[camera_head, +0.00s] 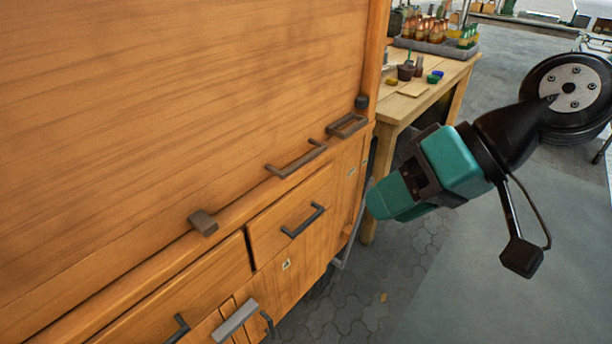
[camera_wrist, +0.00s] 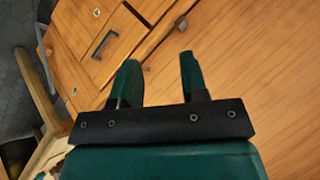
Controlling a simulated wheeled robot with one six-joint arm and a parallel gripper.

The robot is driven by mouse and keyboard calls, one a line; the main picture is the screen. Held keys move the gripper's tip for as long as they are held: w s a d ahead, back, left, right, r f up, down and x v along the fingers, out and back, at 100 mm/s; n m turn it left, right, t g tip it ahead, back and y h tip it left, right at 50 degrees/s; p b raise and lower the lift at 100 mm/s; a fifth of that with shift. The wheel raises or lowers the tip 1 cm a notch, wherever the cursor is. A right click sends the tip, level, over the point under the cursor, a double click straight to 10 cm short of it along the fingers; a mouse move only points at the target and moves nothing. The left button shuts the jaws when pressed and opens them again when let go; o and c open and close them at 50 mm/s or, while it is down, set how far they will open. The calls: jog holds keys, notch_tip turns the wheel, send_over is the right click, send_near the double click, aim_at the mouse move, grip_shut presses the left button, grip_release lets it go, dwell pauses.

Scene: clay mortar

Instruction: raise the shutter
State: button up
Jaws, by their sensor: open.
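The shutter (camera_head: 180,90) is the large orange-brown wooden panel filling the upper left of the head view, and it is down against the ledge above the drawers. A brown bar handle (camera_head: 298,162) sits along its lower edge. My teal gripper (camera_head: 376,203) is to the right of the cabinet front, apart from the handle. In the wrist view my gripper (camera_wrist: 160,62) has its two fingers spread with nothing held between them. The shutter's planks (camera_wrist: 255,70) fill the right of that view. A small brown piece shows between the fingers; I cannot tell what it is.
A brown rectangular bracket (camera_head: 347,125) and a brown block (camera_head: 203,223) sit along the ledge. Below are drawers with dark handles (camera_head: 303,220). A wooden table (camera_head: 440,85) with bottles stands behind, and a wheel (camera_head: 570,95) at right. Paving lies open below my gripper.

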jog(key=w+a+f+m+t+y+b, duration=0.2)
jog(key=w+a+f+m+y+b, duration=0.15)
jog(key=w+f+b, duration=0.45)
jog(key=m+t+y+b, duration=0.2)
jog(key=m+t+b, duration=0.4)
jog(key=m+t, duration=0.25)
send_near(307, 162)
jog(key=shift+m, duration=0.5)
jog(key=p+x, duration=1)
jog(key=p, duration=0.2)
jog(key=shift+w+a, duration=0.15)
jog(key=shift+a, duration=0.1)
grip_shut()
